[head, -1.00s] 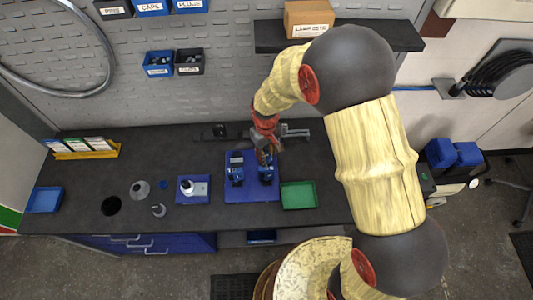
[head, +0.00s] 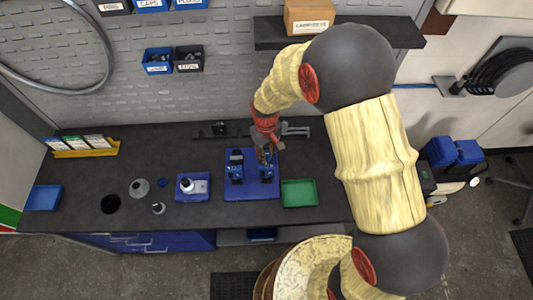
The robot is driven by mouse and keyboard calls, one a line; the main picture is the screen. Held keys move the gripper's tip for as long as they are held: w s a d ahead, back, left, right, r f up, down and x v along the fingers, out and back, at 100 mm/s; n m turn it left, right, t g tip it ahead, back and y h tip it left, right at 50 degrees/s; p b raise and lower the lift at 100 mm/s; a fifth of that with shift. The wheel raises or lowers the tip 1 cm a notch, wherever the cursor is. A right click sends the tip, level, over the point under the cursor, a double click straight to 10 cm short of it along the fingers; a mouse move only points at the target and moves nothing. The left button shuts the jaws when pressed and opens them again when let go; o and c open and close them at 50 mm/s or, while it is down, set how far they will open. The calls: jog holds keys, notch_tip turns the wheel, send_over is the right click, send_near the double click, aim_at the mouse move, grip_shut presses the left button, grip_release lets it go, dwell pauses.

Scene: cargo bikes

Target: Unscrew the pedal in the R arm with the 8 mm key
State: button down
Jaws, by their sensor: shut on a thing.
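A blue base plate (head: 252,190) on the dark bench carries two blue holders. The left holder (head: 235,168) stands free of my gripper. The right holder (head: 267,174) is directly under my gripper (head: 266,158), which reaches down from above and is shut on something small. What it grips is too small and too covered by the fingers to make out. I cannot tell the pedal, the R arm or the 8 mm key apart at this size, nor read any R mark.
A green tray (head: 299,194) sits right of the plate. A blue tray (head: 193,188) with a white bottle sits left. A metal fixture (head: 292,131) stands behind my gripper. Further left are a grey round part (head: 139,188) and a blue bin (head: 44,198). The front bench strip is clear.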

jog(key=shift+f+b, duration=0.35)
jog(key=shift+f, duration=0.15)
dwell(0.7)
jog(key=c, duration=2)
grip_release()
jog(key=shift+c, duration=0.2)
grip_shut()
jog(key=n, duration=0.6)
jog(key=shift+s+f+b, duration=0.1)
jog(key=shift+b, duration=0.25)
jog(key=shift+n, duration=0.4)
